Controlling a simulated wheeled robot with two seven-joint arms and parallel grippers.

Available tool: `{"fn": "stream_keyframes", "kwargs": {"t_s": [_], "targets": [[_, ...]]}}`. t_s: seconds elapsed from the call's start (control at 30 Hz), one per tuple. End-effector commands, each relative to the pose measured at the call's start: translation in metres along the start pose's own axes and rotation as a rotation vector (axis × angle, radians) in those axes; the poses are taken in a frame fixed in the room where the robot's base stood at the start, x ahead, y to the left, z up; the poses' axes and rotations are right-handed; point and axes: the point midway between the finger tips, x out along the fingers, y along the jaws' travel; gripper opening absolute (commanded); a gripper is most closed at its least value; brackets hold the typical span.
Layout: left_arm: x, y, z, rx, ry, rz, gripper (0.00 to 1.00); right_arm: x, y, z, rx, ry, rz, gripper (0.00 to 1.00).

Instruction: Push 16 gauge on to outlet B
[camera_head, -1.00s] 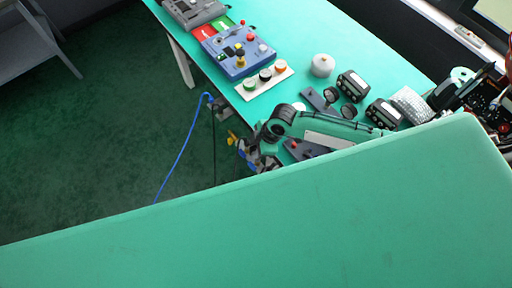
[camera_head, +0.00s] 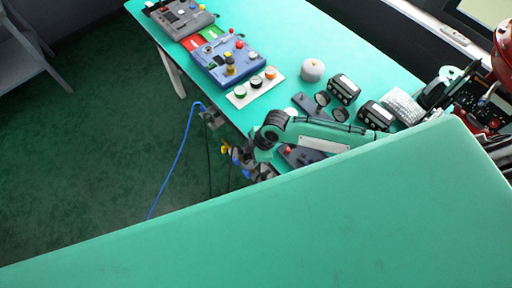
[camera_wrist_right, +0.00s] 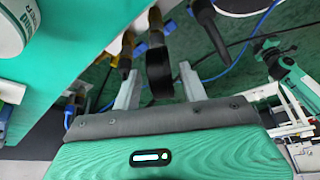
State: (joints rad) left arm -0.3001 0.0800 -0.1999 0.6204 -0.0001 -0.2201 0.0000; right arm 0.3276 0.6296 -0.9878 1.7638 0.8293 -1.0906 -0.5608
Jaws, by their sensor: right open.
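My right arm enters the head view from the right, and its gripper (camera_head: 246,158) is low at the table's near edge, beside small yellow and grey fittings (camera_head: 226,146). In the right wrist view the gripper (camera_wrist_right: 161,72) has its two fingers apart. A dark round part (camera_wrist_right: 158,70) shows between them; whether they touch it I cannot tell. Two round black gauges (camera_head: 322,99) (camera_head: 340,115) lie on the table near a dark plate. Their numbers are too small to read. I cannot make out an outlet marked B. My left gripper is out of view.
The green table (camera_head: 290,40) carries a blue control box (camera_head: 226,62), a grey box (camera_head: 181,16), a white strip with three round knobs (camera_head: 255,88), a white cylinder (camera_head: 312,70) and two black box devices (camera_head: 344,89) (camera_head: 375,115). A blue cable (camera_head: 181,150) hangs beside the table.

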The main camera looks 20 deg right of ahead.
Motion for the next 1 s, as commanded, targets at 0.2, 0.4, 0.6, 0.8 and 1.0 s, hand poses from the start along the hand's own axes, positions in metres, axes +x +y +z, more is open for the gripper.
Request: {"fn": "stream_keyframes", "kwargs": {"t_s": [0.2, 0.4, 0.6, 0.8, 1.0], "targets": [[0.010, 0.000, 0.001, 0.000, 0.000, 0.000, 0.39, -0.036, 0.001, 0.002, -0.003, 0.000, 0.004, 0.43], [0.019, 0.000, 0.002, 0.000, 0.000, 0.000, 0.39, -0.083, 0.001, 0.001, -0.004, 0.000, 0.004, 0.43], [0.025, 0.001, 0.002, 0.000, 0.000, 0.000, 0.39, -0.117, 0.001, 0.001, -0.002, -0.001, 0.002, 0.43], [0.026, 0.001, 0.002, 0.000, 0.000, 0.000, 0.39, -0.131, 0.000, 0.000, -0.002, -0.001, 0.001, 0.43], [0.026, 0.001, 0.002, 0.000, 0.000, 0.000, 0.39, -0.132, 0.000, 0.000, -0.001, 0.000, 0.000, 0.43]]}}
